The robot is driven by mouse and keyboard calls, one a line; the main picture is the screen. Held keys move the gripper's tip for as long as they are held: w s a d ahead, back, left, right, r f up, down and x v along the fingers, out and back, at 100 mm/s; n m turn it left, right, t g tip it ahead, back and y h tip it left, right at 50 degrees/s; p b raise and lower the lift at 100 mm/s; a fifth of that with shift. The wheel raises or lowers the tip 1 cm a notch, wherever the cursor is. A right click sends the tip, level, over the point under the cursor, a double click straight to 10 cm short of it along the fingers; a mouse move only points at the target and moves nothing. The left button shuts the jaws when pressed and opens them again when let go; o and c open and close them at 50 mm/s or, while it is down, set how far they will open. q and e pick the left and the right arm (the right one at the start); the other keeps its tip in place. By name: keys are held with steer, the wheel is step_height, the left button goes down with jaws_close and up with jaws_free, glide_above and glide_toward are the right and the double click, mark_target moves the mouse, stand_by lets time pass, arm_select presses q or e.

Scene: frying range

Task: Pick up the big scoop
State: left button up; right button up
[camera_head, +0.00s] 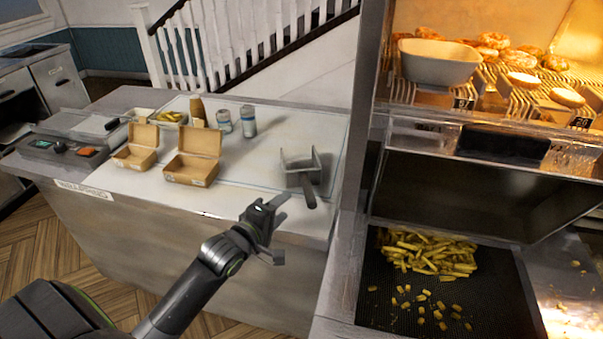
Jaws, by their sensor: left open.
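The big scoop (297,178) is a grey metal scoop with a dark handle (309,193). It rests on the white counter top (240,187), near its right end, and the handle points toward the front edge. My left gripper (279,228) is open and empty, in front of and a little to the left of the scoop handle, and apart from it in the picture. My left arm reaches in from the lower left. My right gripper is not in view.
Two open cardboard boxes, (193,167) and (137,157), stand left of the scoop. Two cans (248,121) and a brown bottle (198,111) stand behind them. A metal post (368,100) rises to the right. Fries (425,252) lie in a dark tray (500,290) beyond it.

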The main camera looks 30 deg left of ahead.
mark_target(305, 189)
arm_select(q)
steer(key=w+f, duration=0.1)
steer(key=w, duration=0.2)
steer(key=w+p, duration=0.1)
steer(key=w, duration=0.3)
steer(key=w+f, duration=0.1)
steer(key=w, duration=0.3)
steer(key=shift+d+f, duration=0.3)
steer(key=shift+f, duration=0.05)
steer(key=shift+s, duration=0.1)
jaws_close()
